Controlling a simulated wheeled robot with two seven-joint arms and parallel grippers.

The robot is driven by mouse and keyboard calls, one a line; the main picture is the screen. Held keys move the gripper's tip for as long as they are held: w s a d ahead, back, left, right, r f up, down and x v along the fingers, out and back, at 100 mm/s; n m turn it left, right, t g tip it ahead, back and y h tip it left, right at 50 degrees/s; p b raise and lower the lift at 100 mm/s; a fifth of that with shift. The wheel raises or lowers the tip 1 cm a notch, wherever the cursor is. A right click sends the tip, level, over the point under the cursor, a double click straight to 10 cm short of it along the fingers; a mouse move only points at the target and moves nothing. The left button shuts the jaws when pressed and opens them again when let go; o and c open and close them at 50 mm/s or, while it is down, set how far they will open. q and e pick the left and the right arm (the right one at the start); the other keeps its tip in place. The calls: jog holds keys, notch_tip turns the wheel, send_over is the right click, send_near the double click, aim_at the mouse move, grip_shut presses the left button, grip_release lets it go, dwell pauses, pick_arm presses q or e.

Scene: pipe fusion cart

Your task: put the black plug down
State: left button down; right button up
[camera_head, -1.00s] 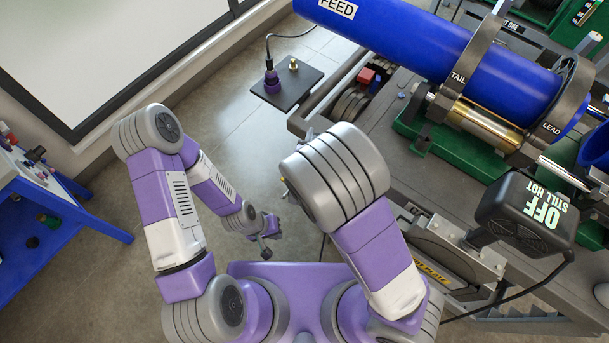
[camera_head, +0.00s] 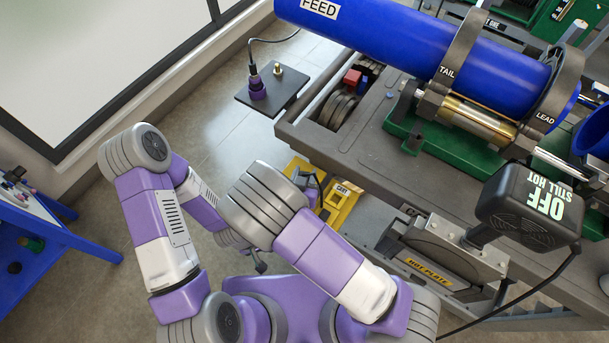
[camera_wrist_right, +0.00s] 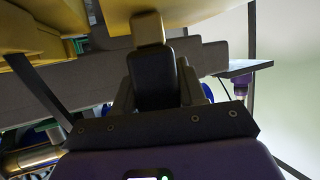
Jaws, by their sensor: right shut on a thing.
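In the right wrist view, a black block with a tan end (camera_wrist_right: 153,80), apparently the black plug, sits in front of my right gripper's dark palm. My right gripper is shut on it; the fingers are mostly hidden behind it. In the head view my right gripper (camera_head: 309,186) is low beside the cart's near left corner, by a yellow part, and partly hidden by my right forearm. The plug cannot be made out there. My left gripper (camera_head: 259,264) is low and small, partly behind my right arm; its jaws cannot be read.
A dark plate (camera_head: 279,94) at the cart's left carries a purple connector (camera_head: 257,88) with a black cable and a brass fitting (camera_head: 277,69). The yellow part (camera_head: 342,207) is marked CART. A black heater (camera_head: 530,206) reads OFF STILL HOT. A blue pipe (camera_head: 400,50) lies clamped above.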

jog(key=o, duration=0.6)
jog(key=shift+f, duration=0.15)
jog(key=o, duration=0.5)
jog(key=shift+r, duration=0.2)
jog(key=shift+s+a+r, duration=0.15)
jog(key=shift+s+r, duration=0.05)
jog(key=shift+s, duration=0.05)
jog(key=p+v, duration=0.2)
jog(key=v, duration=0.9)
jog(key=shift+s, duration=0.3)
